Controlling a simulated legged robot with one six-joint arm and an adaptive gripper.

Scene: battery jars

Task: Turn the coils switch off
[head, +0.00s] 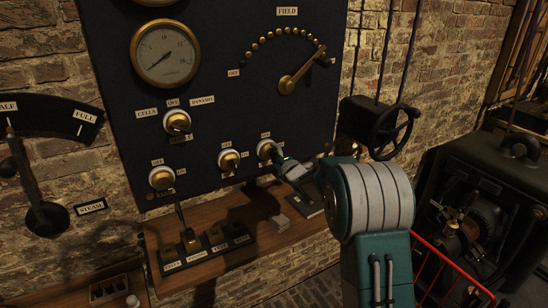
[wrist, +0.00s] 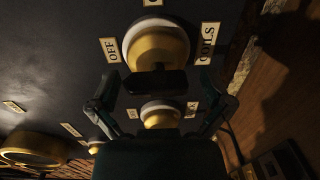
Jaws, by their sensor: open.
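The coils switch is a round brass knob with a pale rim (wrist: 155,45) at the top of the wrist view. An OFF label stands to its left and a COILS label to its right. A dark bar, seemingly its handle, lies across its lower side. In the head view it is the rightmost lower knob (head: 266,149) on the dark panel. My gripper (wrist: 165,92) is open, its fingers spread to either side of the dark bar. In the head view my gripper (head: 288,167) is just right of and below the knob. Contact cannot be told.
A second brass knob (wrist: 160,115) is close below in the wrist view; it also shows in the head view (head: 228,159). A wooden shelf (head: 215,235) with several labelled dark switches runs under the panel. A handwheel (head: 394,131) is on the right.

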